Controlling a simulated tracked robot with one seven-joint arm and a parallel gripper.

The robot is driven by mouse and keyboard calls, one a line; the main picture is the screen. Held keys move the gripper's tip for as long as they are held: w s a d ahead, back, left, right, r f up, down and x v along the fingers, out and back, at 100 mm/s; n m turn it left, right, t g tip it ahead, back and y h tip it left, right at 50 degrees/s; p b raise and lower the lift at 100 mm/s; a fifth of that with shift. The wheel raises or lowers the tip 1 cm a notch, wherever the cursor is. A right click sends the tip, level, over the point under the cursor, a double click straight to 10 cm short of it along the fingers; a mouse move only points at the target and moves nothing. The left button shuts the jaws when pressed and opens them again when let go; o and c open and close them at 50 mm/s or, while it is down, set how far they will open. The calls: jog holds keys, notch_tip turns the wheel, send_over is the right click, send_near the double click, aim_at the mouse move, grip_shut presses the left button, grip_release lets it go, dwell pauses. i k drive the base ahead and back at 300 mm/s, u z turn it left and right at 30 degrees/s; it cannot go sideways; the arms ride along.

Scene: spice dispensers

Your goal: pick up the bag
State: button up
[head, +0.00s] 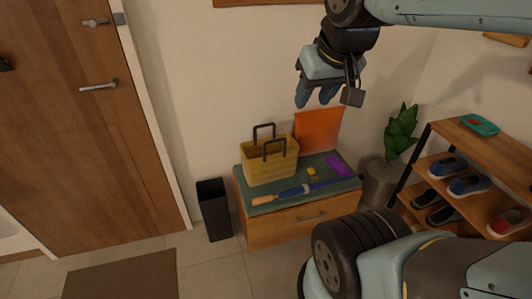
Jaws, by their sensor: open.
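A yellow bag (270,165) with two dark upright handles stands on the left part of a green-topped cabinet (338,190). My gripper (316,98) is open and empty in the upper middle of the head view, with its blue fingers pointing down. In the picture it shows above and to the right of the bag, clearly apart from it. How far it is from the bag in depth I cannot tell.
An umbrella-like blue item (300,190), a purple item (339,165) and an orange panel (319,131) share the cabinet top. A black bin (214,210) stands left, a plant (401,130) and shoe rack (470,160) right. A door (75,130) is at far left.

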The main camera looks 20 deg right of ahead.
aim_at(274, 158)
jog(key=u, duration=1.3)
jog(key=k, duration=0.9)
jog(key=z, duration=0.75)
jog(key=i, duration=1)
